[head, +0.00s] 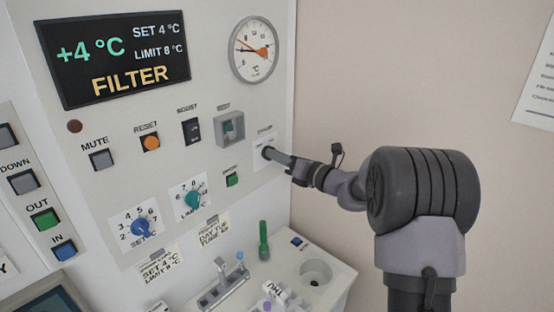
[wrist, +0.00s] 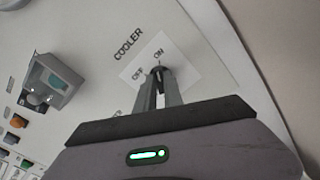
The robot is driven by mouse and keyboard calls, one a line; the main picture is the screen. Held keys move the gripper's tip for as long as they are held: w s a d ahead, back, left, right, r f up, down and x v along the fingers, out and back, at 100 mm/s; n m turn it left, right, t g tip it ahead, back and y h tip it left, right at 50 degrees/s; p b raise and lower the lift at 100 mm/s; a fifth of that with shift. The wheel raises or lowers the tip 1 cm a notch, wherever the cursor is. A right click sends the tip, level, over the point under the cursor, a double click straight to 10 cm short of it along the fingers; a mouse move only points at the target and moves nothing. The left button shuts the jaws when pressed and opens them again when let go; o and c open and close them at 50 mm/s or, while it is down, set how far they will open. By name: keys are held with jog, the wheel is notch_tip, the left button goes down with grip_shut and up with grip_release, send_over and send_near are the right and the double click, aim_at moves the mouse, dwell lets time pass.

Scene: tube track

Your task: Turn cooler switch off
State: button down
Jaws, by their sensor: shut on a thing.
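The cooler switch (wrist: 158,70) is a small dark knob on a white plate with OFF and ON marks, under the word COOLER in the wrist view. My gripper (wrist: 160,88) is shut on it, with a grey finger on each side. The fingers hide much of the knob. Its tip shows near the ON mark, but I cannot tell its exact setting. In the head view the cooler switch (head: 267,153) is at the panel's right edge, and my gripper (head: 276,157) reaches it from the right.
A boxed green-grey switch (head: 230,128) is just left of the cooler switch, and a green button (head: 232,180) is below it. A display (head: 115,58) reads +4 °C and FILTER. A round gauge (head: 254,50) is above. A shelf (head: 325,262) with tubes stands below.

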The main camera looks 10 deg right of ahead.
jog(key=n+b, duration=1.3)
jog(key=b, duration=0.1)
jog(key=shift+s+a+f+n, duration=0.1)
jog(key=shift+a+f+n, duration=0.1)
jog(key=shift+n, duration=0.2)
jog(key=shift+n+b, duration=0.3)
jog(key=shift+b, duration=0.1)
jog(key=shift+d, duration=0.1)
jog(key=c, duration=1.5)
grip_release()
jog(key=shift+r, duration=0.1)
jog(key=shift+o, duration=0.2)
jog(key=shift+s, duration=0.1)
